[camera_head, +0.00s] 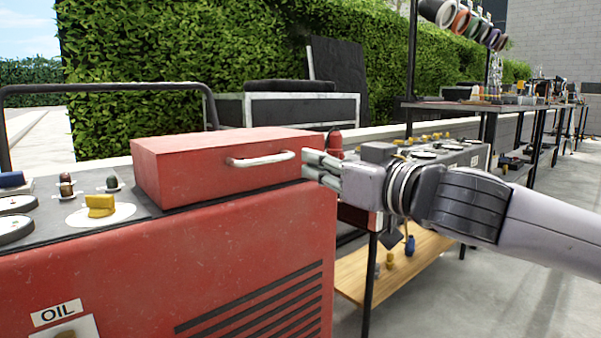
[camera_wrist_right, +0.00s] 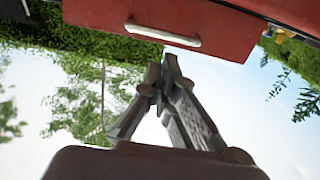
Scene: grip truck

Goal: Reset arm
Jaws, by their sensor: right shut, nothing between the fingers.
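My right gripper (camera_head: 310,166) reaches in from the right in the head view, beside the right end of a red box with a silver handle (camera_head: 262,159). The box (camera_head: 200,165) sits on top of a red machine (camera_head: 200,270). In the right wrist view my right gripper (camera_wrist_right: 168,62) is shut and empty, its fingertips together. The handle (camera_wrist_right: 160,34) and the red box (camera_wrist_right: 215,25) are in front of the fingertips there. I cannot tell whether the fingertips touch the box. My left gripper is not in view.
Gauges and a yellow knob (camera_head: 99,205) are on the machine's top at the left. A wooden shelf (camera_head: 400,270) and a metal-framed workbench (camera_head: 440,155) stand behind my right arm. A green hedge (camera_head: 170,70) lines the back. The grey floor at the right is clear.

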